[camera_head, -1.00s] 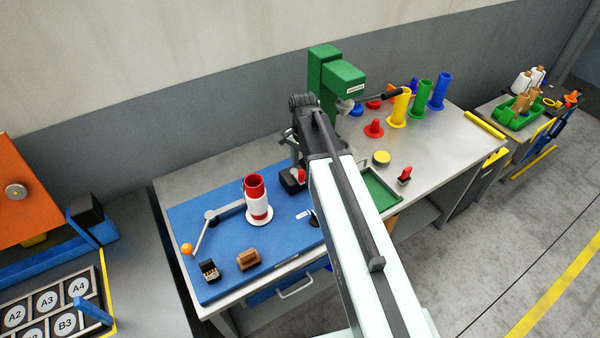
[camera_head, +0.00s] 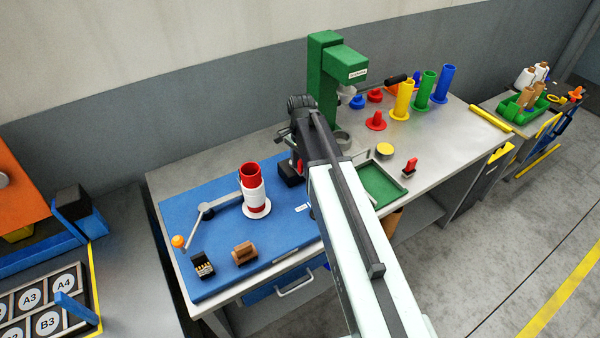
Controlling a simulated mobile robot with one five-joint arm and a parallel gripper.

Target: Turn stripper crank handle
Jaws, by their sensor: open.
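A grey crank arm with an orange ball knob (camera_head: 178,241) stands at the left end of the blue mat (camera_head: 215,275). Its pivot (camera_head: 206,209) joins a grey bar that runs to a red tube wound with white yarn (camera_head: 253,190), upright on a white flange. My gripper (camera_head: 283,135) is at the far end of my arm, above the mat's back right corner, away from the orange knob and apart from it. It is open and appears empty; my own arm hides much of it.
A black box (camera_head: 290,172) is near my gripper. A brown block (camera_head: 244,253) and small black rack (camera_head: 202,264) lie at the mat's front. Coloured tubes (camera_head: 442,84) stand right.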

